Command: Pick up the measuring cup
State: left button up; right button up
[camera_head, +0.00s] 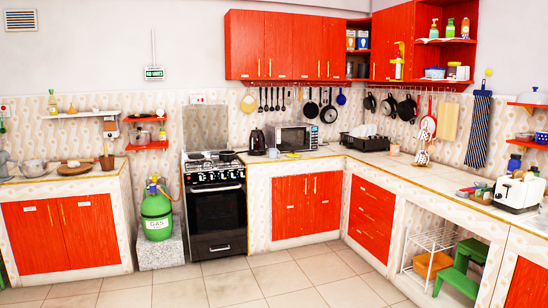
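I cannot make out a measuring cup for certain in the head view. Several small dark utensils (266,100) hang from the rail under the red wall cabinets, too small to identify. Dark pans hang to their right, including a round one (329,113), with more pans (407,109) around the corner. Neither my left nor my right gripper is in view.
A stove (215,205) stands between the left counter (75,185) and the corner counter (320,160). A green gas cylinder (156,213) sits on a block left of it. A green step stool (462,270) is at lower right. The tiled floor (270,280) is clear.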

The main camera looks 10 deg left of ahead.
aim_at(273, 152)
jog(key=i+j+u, duration=0.1)
jog(key=i+u, duration=0.35)
jog(key=i, duration=2.15)
jog(key=i+j, duration=0.15)
jog(key=i, duration=1.1)
jog(key=i+j+z, duration=0.1)
jog(key=i+z, duration=0.3)
jog(key=i+j+z, duration=0.25)
jog(key=i+z, duration=0.15)
jog(key=i+j+z, duration=1.05)
jog(key=j+z, duration=0.15)
jog(key=j, duration=0.2)
